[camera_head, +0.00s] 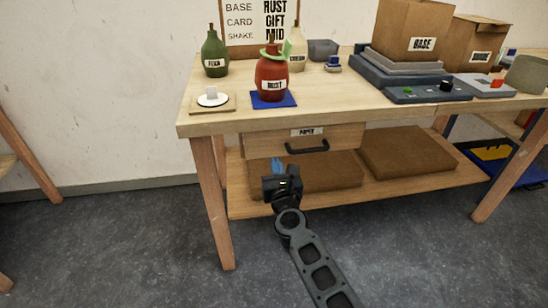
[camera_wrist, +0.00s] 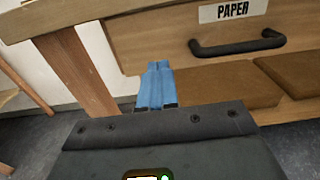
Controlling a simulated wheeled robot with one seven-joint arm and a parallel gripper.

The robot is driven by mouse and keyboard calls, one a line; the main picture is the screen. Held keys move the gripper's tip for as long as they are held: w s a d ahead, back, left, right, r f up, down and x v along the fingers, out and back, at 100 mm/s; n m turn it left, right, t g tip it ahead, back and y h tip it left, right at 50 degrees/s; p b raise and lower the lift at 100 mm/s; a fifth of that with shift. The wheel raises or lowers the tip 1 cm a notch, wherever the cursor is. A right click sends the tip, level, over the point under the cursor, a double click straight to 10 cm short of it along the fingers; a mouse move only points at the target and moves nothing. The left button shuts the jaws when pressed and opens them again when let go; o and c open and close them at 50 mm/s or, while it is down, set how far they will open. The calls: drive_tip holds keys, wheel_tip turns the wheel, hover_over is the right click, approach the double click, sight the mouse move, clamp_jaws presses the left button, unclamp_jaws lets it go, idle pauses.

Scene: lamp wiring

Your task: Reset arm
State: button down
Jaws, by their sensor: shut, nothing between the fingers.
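My gripper (camera_head: 277,168) is shut and empty, with its blue fingers together. It is in front of the workbench, below the drawer (camera_head: 262,143) labelled PAPER. The drawer looks closed. I cannot tell whether the fingers touch anything, but no contact shows.
On the bench top (camera_head: 330,102) stand a red bottle (camera_head: 271,78) on a blue mat, a green bottle (camera_head: 214,54), a cream bottle (camera_head: 297,48), a white disc (camera_head: 212,98) and boxes (camera_head: 412,32). Brown slabs (camera_head: 405,150) lie on the lower shelf. Floor (camera_head: 130,240) at left is clear.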

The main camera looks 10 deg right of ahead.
drive_tip(key=s+d+f+n+p, duration=0.1)
drive_tip(key=s+d+n, duration=0.35)
drive_tip(key=s, duration=0.75)
drive_tip(key=s+d+f+n+p, duration=0.1)
drive_tip(key=s+d+n, duration=0.1)
drive_tip(key=s+n, duration=0.7)
drive_tip(key=s+d+f+n+p, duration=0.1)
drive_tip(key=s+d+n, duration=0.2)
drive_tip(key=s, duration=1.1)
drive_tip(key=s+r+n+g+p, duration=0.1)
drive_tip(key=s+r+n, duration=0.7)
drive_tip(key=s, duration=0.4)
drive_tip(key=s+d+r+n+g, duration=0.1)
drive_tip(key=s+r+n+g, duration=0.1)
drive_tip(key=s+r+n, duration=0.6)
drive_tip(key=s+n, duration=0.3)
drive_tip(key=s, duration=0.1)
drive_tip(key=shift+r+p, duration=0.4)
drive_tip(key=shift+d+n, duration=0.1)
drive_tip(key=shift+n, duration=0.15)
